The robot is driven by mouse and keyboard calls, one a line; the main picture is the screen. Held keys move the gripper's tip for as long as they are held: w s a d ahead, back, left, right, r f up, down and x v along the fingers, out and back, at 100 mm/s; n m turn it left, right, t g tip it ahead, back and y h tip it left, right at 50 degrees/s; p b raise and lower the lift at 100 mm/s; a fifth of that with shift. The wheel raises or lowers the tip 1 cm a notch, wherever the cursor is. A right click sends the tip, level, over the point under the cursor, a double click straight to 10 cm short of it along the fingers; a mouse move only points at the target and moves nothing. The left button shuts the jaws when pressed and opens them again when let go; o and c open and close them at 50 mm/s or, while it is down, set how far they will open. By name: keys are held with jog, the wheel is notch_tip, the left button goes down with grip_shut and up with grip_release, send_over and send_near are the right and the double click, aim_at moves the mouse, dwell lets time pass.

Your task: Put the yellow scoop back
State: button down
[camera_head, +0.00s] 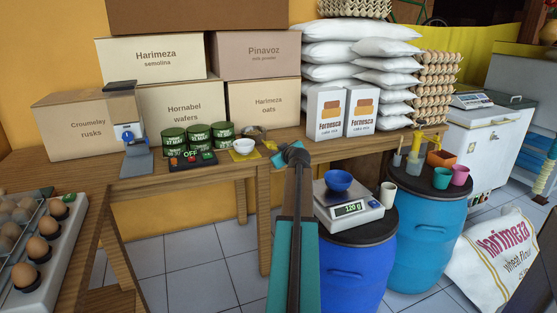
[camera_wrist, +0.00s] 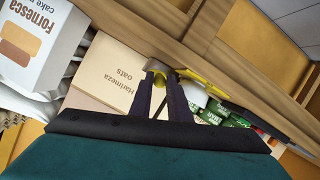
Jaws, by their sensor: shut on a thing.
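My gripper (camera_head: 297,152) is over the front edge of the wooden bench, right of the white bowl. In the wrist view my gripper (camera_wrist: 165,76) is shut on the yellow scoop (camera_wrist: 158,69), of which only a small yellow part shows between the fingertips. Whether the scoop touches the bench I cannot tell.
The wooden bench (camera_head: 225,172) bears a white bowl (camera_head: 244,146) on a yellow mat, green tins (camera_head: 198,138) and two Fornesca packs (camera_head: 327,113). A scale (camera_head: 350,208) with a blue bowl (camera_head: 338,180) stands on a blue barrel (camera_head: 355,268). Cups stand on another barrel (camera_head: 430,235).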

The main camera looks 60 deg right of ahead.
jog(key=shift+f, duration=1.55)
jog(key=shift+f+b, duration=0.15)
jog(key=shift+b, duration=0.2)
jog(key=c, duration=1.7)
grip_release()
jog(key=shift+o, duration=0.2)
jog(key=shift+r, duration=0.2)
jog(key=v, duration=1.2)
jog(key=shift+p, duration=0.35)
jog(key=shift+f, duration=0.1)
